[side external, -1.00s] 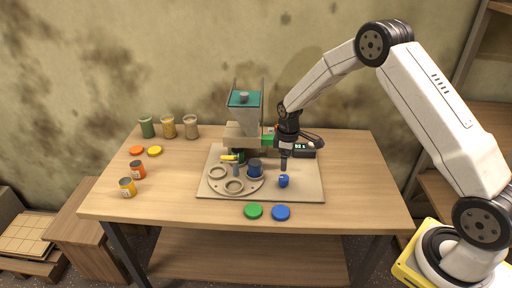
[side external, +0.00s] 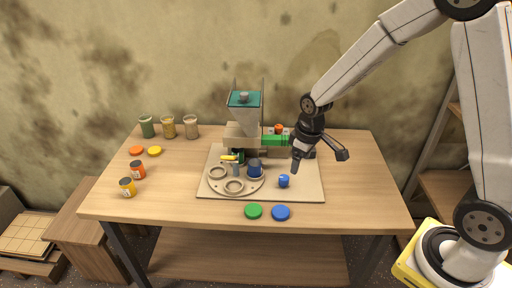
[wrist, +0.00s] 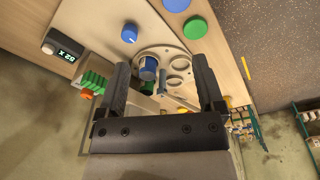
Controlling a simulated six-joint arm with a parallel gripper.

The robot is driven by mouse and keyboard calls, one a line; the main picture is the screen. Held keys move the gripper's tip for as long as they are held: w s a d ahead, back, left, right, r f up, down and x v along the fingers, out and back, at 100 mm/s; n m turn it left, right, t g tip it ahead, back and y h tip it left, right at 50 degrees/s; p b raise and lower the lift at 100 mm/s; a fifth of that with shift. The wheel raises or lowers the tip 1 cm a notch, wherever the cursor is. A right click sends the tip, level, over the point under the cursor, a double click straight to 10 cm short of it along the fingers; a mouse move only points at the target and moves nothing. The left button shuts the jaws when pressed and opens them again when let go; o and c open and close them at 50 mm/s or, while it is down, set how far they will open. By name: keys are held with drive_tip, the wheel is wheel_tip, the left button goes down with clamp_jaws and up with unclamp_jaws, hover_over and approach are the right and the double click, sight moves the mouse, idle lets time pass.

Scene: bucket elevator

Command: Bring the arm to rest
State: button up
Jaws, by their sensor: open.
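My gripper (side external: 296,167) is open and empty, above the right part of the beige board (side external: 306,190). In the wrist view my gripper (wrist: 162,88) shows two dark fingers spread apart with nothing held between them. A blue knob (side external: 284,181) on the board sits below and to the left of it; it also shows in the wrist view (wrist: 130,33). A dark blue cup (side external: 255,170) stands in a ring of the round plate (side external: 219,187); it also shows in the wrist view (wrist: 148,66).
The hopper machine (side external: 243,117) stands behind the plate, with a green block (side external: 275,140) beside it. A green lid (side external: 253,211) and a blue lid (side external: 281,213) lie at the front. Several jars, cans and lids stand at left. The table's right side (side external: 360,180) is clear.

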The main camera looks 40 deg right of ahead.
drive_tip(key=s+a+r+m, duration=0.1)
drive_tip(key=s, duration=0.4)
drive_tip(key=s+a+r+m+t, duration=0.1)
drive_tip(key=s+a, duration=0.1)
drive_tip(key=s, duration=0.4)
drive_tip(key=shift+r+m, duration=0.3)
drive_tip(key=shift+m, duration=0.1)
